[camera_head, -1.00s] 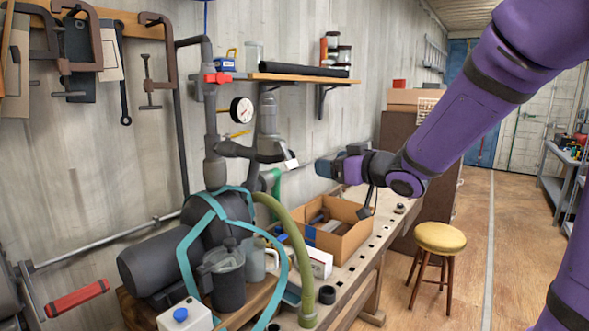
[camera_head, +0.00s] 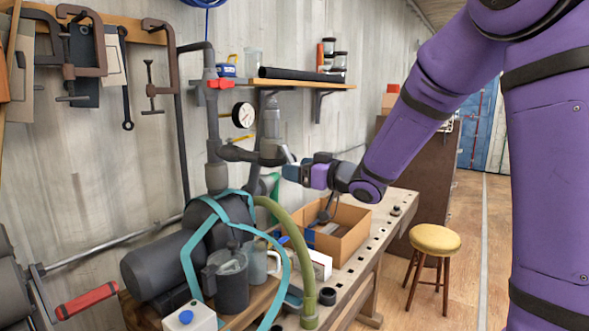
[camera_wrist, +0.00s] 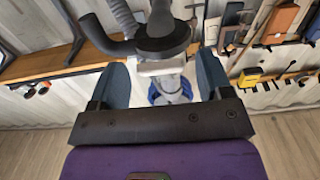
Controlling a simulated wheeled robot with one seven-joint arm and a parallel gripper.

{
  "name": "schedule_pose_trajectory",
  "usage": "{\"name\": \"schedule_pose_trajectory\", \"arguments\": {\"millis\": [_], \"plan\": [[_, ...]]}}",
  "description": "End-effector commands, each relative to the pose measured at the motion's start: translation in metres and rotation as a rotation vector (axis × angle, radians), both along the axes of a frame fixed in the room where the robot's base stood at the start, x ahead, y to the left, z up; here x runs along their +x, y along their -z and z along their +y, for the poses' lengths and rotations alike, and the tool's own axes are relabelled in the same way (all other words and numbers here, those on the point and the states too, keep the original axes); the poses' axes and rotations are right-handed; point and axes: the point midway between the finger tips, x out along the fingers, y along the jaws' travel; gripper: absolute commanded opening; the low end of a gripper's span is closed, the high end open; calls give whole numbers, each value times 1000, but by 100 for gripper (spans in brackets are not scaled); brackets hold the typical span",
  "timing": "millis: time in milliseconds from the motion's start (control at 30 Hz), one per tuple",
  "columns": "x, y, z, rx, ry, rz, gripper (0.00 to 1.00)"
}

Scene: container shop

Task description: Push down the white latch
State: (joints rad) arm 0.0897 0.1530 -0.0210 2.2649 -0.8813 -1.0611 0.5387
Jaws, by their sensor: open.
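The white latch (camera_head: 289,154) sticks out from the right side of the dark grey pipe fitting (camera_head: 270,150) above the bench. My gripper (camera_head: 291,172) is right beside it and just below it, coming from the right. In the wrist view, my gripper (camera_wrist: 160,76) is open, with a blue finger on each side. A whitish part that looks like the latch (camera_wrist: 160,67) lies between the fingertips, under the dark round fitting (camera_wrist: 162,38). I cannot tell whether a finger touches it.
A pressure gauge (camera_head: 243,115) and a wooden shelf (camera_head: 300,85) are near the pipe. Below are a cardboard box (camera_head: 350,240), a green hose (camera_head: 300,270), a dark jug (camera_head: 229,285) and a grey motor (camera_head: 155,264). A yellow stool (camera_head: 436,239) stands right of the bench.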

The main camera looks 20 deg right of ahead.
Motion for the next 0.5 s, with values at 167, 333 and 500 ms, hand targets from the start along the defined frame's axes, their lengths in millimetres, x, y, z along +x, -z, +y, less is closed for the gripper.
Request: {"name": "schedule_pose_trajectory", "arguments": {"millis": [167, 333, 500], "plan": [[11, 0, 9, 1, -1, -1, 72], [13, 0, 10, 1, 0, -1, 72], [13, 0, 10, 0, 0, 0, 70]]}}
